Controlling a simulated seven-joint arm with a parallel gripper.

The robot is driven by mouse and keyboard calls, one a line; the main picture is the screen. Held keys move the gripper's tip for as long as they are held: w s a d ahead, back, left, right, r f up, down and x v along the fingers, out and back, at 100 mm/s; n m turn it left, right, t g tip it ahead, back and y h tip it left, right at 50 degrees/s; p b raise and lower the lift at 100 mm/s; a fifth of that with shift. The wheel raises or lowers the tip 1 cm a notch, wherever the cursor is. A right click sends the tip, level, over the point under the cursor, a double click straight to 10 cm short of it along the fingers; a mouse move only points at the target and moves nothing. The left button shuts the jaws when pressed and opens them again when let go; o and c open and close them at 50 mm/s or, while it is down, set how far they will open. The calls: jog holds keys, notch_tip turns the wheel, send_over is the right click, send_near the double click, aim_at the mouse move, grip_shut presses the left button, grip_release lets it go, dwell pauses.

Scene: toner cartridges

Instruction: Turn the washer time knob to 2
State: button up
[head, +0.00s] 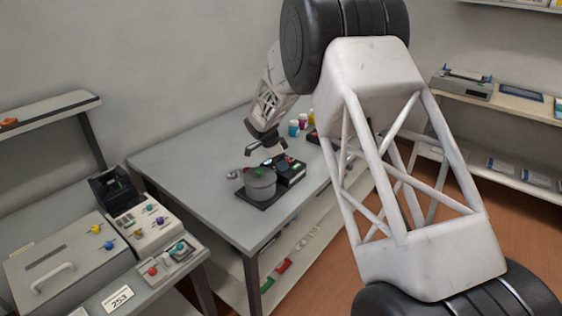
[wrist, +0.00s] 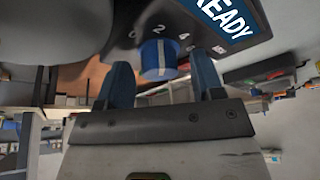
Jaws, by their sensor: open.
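The washer is a dark unit with a grey round tub (head: 260,184) and a black control panel (head: 291,172) on the grey table. In the wrist view its time knob (wrist: 153,61) is blue with a pale line across it, below a dial scale that seems to read 0, 2, 4. The line runs roughly toward the 2; its exact setting is hard to tell. My gripper (wrist: 159,66) is open, with one blue finger on each side of the knob and visible gaps. In the head view my gripper (head: 267,150) is above the panel, hiding part of it.
A READY display (wrist: 228,18) is beside the knob. Small coloured bottles (head: 298,127) stand behind the washer. A grey machine with coloured knobs (head: 146,221) is at the left. Shelves line the right wall. The table's left part is clear.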

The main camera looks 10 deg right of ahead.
jog(key=shift+r, duration=0.1)
jog(key=v, duration=0.7)
jog(key=shift+r, duration=0.3)
jog(key=shift+s+a+r, duration=0.1)
jog(key=s+d+r+n+y, duration=0.1)
jog(key=s+d+r+n, duration=0.2)
jog(key=s+r, duration=0.45)
jog(key=s+d+r+n+y, duration=0.15)
jog(key=s+r, duration=0.25)
jog(key=s, duration=0.7)
jog(key=s+d+r+n, duration=0.4)
jog(key=s+r, duration=0.1)
jog(key=s, duration=0.4)
jog(key=s+d+f+n+t+y, duration=0.1)
jog(key=s+n, duration=0.7)
jog(key=s, duration=2.1)
jog(key=shift+s+d+f+t+y, duration=0.3)
jog(key=shift+d+f+t+y, duration=0.05)
jog(key=shift+d+t+y, duration=0.25)
